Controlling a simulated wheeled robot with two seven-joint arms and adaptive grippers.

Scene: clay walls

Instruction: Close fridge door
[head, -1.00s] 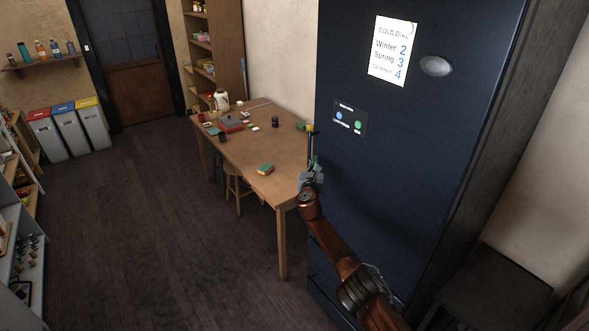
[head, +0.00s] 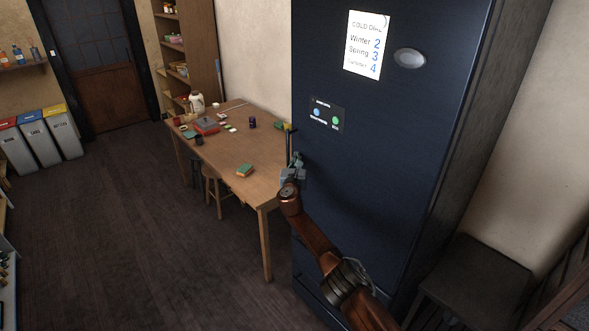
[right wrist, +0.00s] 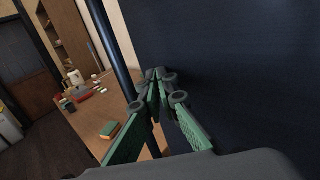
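The fridge door (head: 385,190) is a tall dark blue panel in the right half of the head view. It fills the right of the right wrist view (right wrist: 245,60). I cannot tell from its visible edges whether it stands ajar. A dark vertical bar, apparently its handle (right wrist: 109,40), shows left of the fingers in the right wrist view. My right gripper (head: 297,162) is at the door's left edge. In the right wrist view its green-padded fingers (right wrist: 157,76) meet at the tips with nothing seen between them. Contact with the door is unclear. My left gripper is out of view.
A wooden table (head: 225,160) with small items stands just left of the fridge, with a stool (head: 215,190) under its edge. A dark low stand (head: 475,275) is right of the fridge. Bins (head: 40,140) stand far left. The floor (head: 130,220) between is clear.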

